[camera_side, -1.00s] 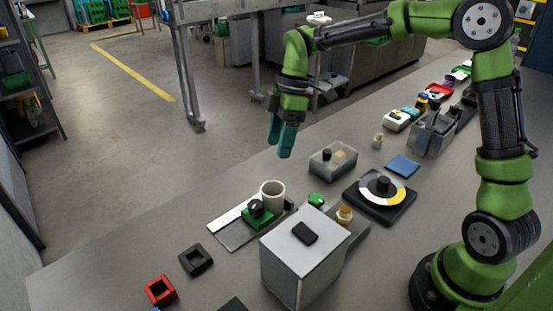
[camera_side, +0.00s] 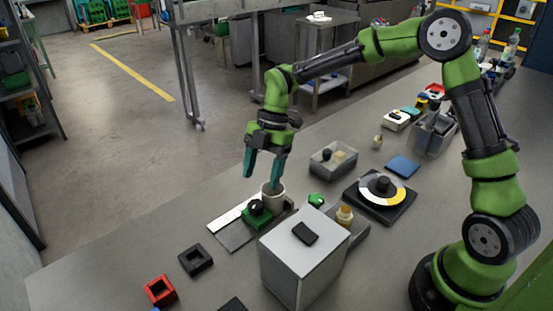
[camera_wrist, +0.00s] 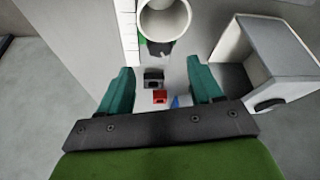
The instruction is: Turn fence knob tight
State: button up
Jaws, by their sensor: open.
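The fence knob looks to be the black round knob (camera_side: 255,207) on a green block (camera_side: 258,219), at the ruler-edged plate (camera_side: 233,236) in the side view. A pale cylindrical cup or reel (camera_side: 272,198) stands right behind it, and it also shows at the top of the wrist view (camera_wrist: 165,20). My gripper (camera_side: 262,182) is open, with teal fingers pointing down above the knob and cup. In the wrist view the open fingers (camera_wrist: 161,92) hold nothing.
A tall grey box (camera_side: 290,250) with a black piece on top stands close in front. A black square holder (camera_side: 195,259) and a red one (camera_side: 160,290) lie at left. A dial on a black base (camera_side: 380,188) and a clear bin (camera_side: 333,160) stand to the right.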

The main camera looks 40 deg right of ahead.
aim_at(256, 204)
jog(key=x, duration=0.7)
jog(key=shift+r, duration=0.1)
jog(key=c, duration=1.1)
jog(key=shift+o, duration=0.2)
jog(key=m+t, duration=0.2)
jog(key=m, duration=0.2)
jog(key=shift+s+m, duration=0.1)
jog(key=shift+m, duration=0.3)
jog(key=o, duration=1.1)
jog(key=shift+c, duration=0.2)
jog(key=shift+r, duration=0.1)
